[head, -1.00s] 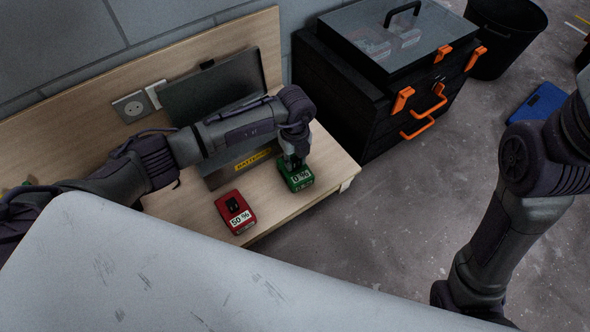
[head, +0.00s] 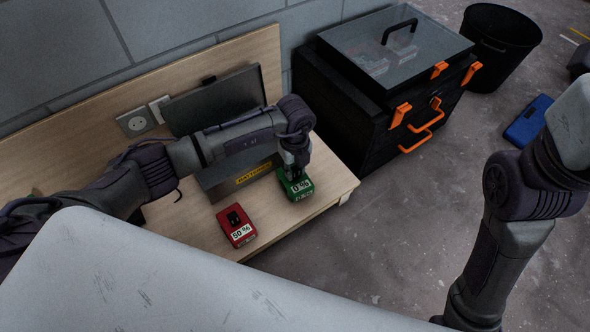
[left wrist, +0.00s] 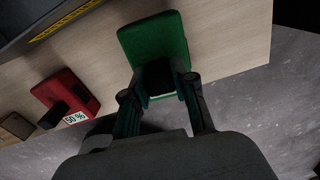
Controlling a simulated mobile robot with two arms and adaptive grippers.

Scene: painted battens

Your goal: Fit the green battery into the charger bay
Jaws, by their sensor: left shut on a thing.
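The green battery (head: 297,187), labelled 0 %, is at the right part of the wooden bench. My left gripper (head: 294,168) comes down on it from above and is shut on its dark top. In the left wrist view the green battery (left wrist: 152,40) sits between the fingers of the left gripper (left wrist: 162,88). I cannot tell whether it rests on the bench or is just above it. A dark grey case (head: 222,181) with a yellow label stands behind my left arm, which hides part of it. No charger bay is clearly visible. My right gripper is out of view.
A red battery (head: 237,226), labelled 50 %, lies on the wooden bench (head: 335,180) left of the green one. A black toolbox (head: 385,120) with orange latches stands right of the bench. A wall socket (head: 136,122) is on the back board. A black bin (head: 500,45) and blue object (head: 528,120) are on the floor.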

